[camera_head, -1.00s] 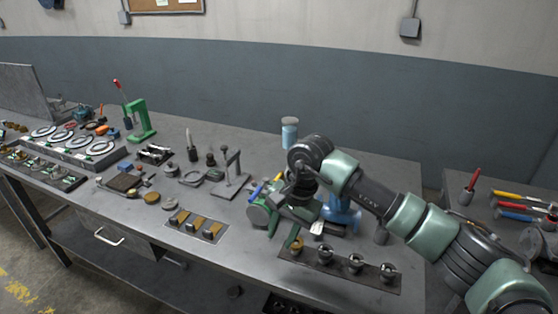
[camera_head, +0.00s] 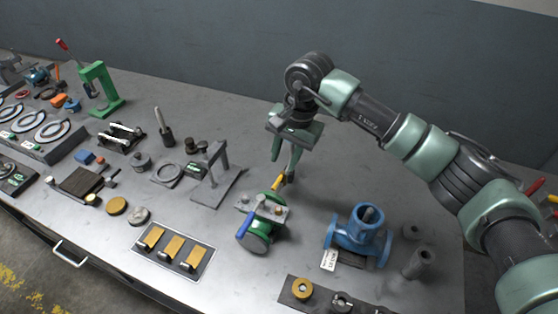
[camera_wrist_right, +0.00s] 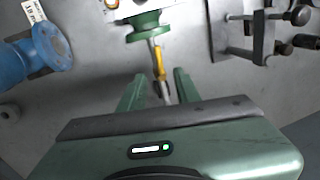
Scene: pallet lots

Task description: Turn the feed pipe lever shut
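A green valve (camera_head: 257,241) stands on the bench in a pale clamp-like mount (camera_head: 264,209). It has a lever with a blue grip (camera_head: 244,223) toward the front and a lever with a yellow grip (camera_head: 281,182) toward the back. Which one is the feed pipe lever cannot be told. My right gripper (camera_head: 285,172) points down at the yellow-gripped lever. In the right wrist view, the yellow grip (camera_wrist_right: 159,62) runs between the two open fingers (camera_wrist_right: 158,84), with a visible gap on each side. My left gripper is out of view.
A blue flanged valve (camera_head: 359,236) with a white tag stands right of the green valve. A grey clamp stand (camera_head: 216,177) is to its left. A plate with yellow pieces (camera_head: 173,251) and a dark strip of fittings (camera_head: 318,300) lie in front. Bench behind is clear.

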